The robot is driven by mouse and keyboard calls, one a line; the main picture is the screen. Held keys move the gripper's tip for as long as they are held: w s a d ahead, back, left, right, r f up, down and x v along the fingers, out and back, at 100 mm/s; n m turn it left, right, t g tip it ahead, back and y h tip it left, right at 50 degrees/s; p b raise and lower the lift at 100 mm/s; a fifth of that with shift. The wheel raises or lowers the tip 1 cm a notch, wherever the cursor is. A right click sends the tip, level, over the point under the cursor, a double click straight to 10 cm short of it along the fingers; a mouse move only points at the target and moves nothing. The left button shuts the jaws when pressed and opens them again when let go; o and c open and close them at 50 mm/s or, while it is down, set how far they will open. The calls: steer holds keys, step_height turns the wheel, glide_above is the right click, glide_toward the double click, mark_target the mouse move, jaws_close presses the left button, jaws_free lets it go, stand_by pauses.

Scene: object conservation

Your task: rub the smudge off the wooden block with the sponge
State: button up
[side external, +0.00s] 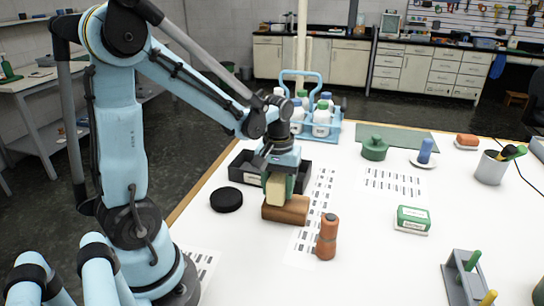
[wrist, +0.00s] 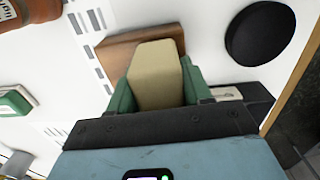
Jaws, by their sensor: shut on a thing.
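My gripper (side external: 279,187) is shut on a cream sponge (side external: 275,191), with green fingers on either side of it. The sponge fills the middle of the wrist view (wrist: 157,75), between the fingers of my gripper (wrist: 160,88). The brown wooden block (side external: 290,211) lies on the white table just below the sponge. It also shows behind the sponge in the wrist view (wrist: 118,50). The sponge's lower end overlaps the block in the side view; I cannot tell whether they touch. No smudge can be made out, and part of the block is hidden by the sponge.
A black disc (side external: 226,199) lies left of the block, and a dark tray (side external: 240,168) stands behind it. An orange-brown cylinder (side external: 327,237) stands close at the front right. A green-and-white box (side external: 412,220) is farther right. A blue bottle carrier (side external: 331,129) stands at the back.

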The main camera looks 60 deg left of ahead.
mark_target(279, 174)
steer(key=shift+s+d, duration=0.85)
steer(key=shift+d, duration=0.05)
steer(key=shift+s+d+f, duration=0.2)
steer(key=shift+s+d, duration=0.05)
steer(key=shift+d, duration=0.05)
steer(key=shift+w+a+r, duration=0.2)
steer(key=shift+w+a, duration=0.4)
steer(key=shift+a, duration=0.05)
steer(key=shift+w+a+f, duration=0.15)
steer(key=shift+w+a, duration=0.65)
steer(key=shift+a, duration=0.05)
steer(key=shift+r, duration=4.15)
steer(key=shift+f, duration=0.25)
